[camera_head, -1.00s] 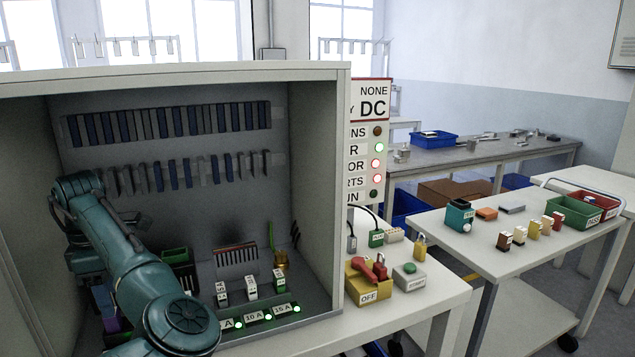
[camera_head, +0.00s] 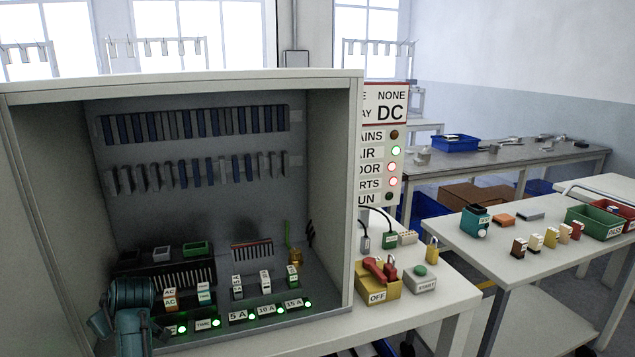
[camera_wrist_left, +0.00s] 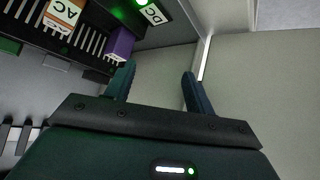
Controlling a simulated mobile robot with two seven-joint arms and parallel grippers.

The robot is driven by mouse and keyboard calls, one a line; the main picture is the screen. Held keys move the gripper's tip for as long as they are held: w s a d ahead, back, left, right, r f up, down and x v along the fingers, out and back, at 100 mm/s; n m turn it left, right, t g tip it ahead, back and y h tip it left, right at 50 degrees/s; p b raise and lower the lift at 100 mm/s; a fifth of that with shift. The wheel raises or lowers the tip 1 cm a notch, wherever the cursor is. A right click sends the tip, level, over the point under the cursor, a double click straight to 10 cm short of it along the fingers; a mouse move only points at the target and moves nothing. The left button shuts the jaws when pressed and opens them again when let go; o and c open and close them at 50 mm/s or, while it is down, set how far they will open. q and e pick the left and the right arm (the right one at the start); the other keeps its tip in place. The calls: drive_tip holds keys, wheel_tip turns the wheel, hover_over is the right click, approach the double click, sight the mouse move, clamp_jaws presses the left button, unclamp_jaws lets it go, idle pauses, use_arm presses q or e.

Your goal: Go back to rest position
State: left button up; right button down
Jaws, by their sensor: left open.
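My left arm (camera_head: 132,310) shows at the lower left in the head view, by the left front part of the open cabinet (camera_head: 356,200). My left gripper (camera_wrist_left: 158,85) is open and empty in the left wrist view, with a pale panel behind its two fingers. A purple block (camera_wrist_left: 121,43) is close to the left finger; I cannot tell whether they touch. An orange-and-white AC block (camera_wrist_left: 63,14) sits in the slotted strip beyond. In the head view an AC block (camera_head: 170,299) stands just right of my arm. My right gripper is not in view.
Labelled slots with green lights line the cabinet's front edge (camera_head: 240,329). Right of the cabinet are a yellow OFF box (camera_head: 377,287) and a START button box (camera_head: 421,279). A side table (camera_head: 500,262) holds small blocks and bins.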

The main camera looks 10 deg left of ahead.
use_arm(q)
drive_tip(key=d+f+m+t, duration=0.1)
drive_tip(key=m, duration=0.1)
drive_tip(key=d+f+m+t, duration=0.1)
drive_tip(key=d+m, duration=0.1)
drive_tip(key=d+f+m+t, duration=0.1)
drive_tip(key=d+f+m, duration=0.1)
drive_tip(key=shift+s+d+f+p, duration=0.1)
drive_tip(key=shift+s+d+p, duration=0.15)
drive_tip(key=shift+p, duration=0.05)
drive_tip(key=s+d+f+m+t+h, duration=0.1)
drive_tip(key=s+d+f+m+h, duration=0.2)
drive_tip(key=s+d, duration=0.3)
drive_tip(key=s+d+f+m+t+h+p, duration=0.1)
drive_tip(key=s+d+f+m+h, duration=0.2)
drive_tip(key=s+d, duration=0.4)
drive_tip(key=s+d+f+m+t+h, duration=0.1)
drive_tip(key=s+d+f+m+h, duration=0.2)
drive_tip(key=d, duration=1.4)
drive_tip(key=s+m+h, duration=0.2)
drive_tip(key=s, duration=0.1)
drive_tip(key=shift+s+d+f+m+t+h+p, duration=0.2)
drive_tip(key=shift+d+f+m+t+h+p, duration=0.05)
drive_tip(key=shift+m+t+h+p, duration=0.05)
drive_tip(key=shift+c, duration=0.5)
